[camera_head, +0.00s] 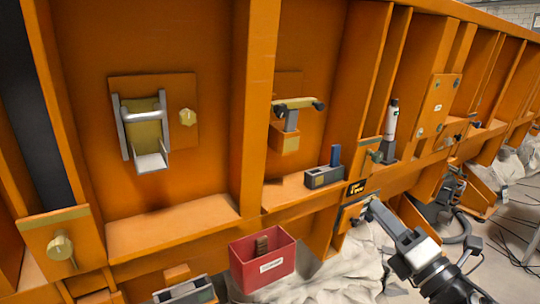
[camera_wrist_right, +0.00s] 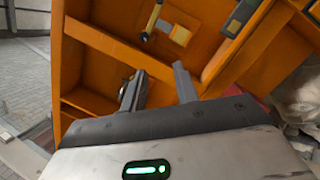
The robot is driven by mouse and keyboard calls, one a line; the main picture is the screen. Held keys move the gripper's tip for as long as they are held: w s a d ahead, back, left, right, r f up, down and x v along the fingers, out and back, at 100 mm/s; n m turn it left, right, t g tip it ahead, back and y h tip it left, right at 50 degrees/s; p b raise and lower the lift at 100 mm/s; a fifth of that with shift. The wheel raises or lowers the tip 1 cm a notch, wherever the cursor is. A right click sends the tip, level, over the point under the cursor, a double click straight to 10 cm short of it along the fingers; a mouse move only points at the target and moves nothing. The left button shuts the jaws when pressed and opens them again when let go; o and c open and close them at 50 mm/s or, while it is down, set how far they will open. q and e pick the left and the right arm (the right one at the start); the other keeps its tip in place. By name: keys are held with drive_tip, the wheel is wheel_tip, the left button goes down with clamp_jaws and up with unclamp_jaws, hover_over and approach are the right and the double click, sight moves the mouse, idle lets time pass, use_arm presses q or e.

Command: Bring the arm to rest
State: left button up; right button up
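My right arm comes in from the lower right in the head view. Its gripper (camera_head: 368,211) is in front of the lower edge of the orange frame, to the right of the red box. In the right wrist view the two fingers of this gripper (camera_wrist_right: 158,85) stand apart with nothing seen between them. Orange panels lie beyond the fingertips; I cannot tell whether they touch. My left gripper is not in view.
The orange frame (camera_head: 252,100) has ribs and ledges. A red box (camera_head: 263,271) holds a brown item. A grey block with a blue piece (camera_head: 325,177) stands on a ledge. A T-shaped handle (camera_head: 297,104) juts out. Cables (camera_head: 515,250) lie at right.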

drive_tip(key=s+a+f+m+g+h+p, duration=0.1)
drive_tip(key=s+a+f+m+g+h, duration=0.2)
drive_tip(key=s+f+m, duration=0.8)
drive_tip(key=s+a+f+m+g+h, duration=0.3)
drive_tip(key=s+f+m+g, duration=0.3)
drive_tip(key=s+f+m, duration=0.5)
wheel_tip(320, 180, down, 6)
drive_tip(key=m, duration=0.6)
drive_tip(key=shift+a+r+m+p, duration=0.15)
drive_tip(key=shift+a+m+p, duration=0.05)
drive_tip(key=shift+m+p, duration=0.2)
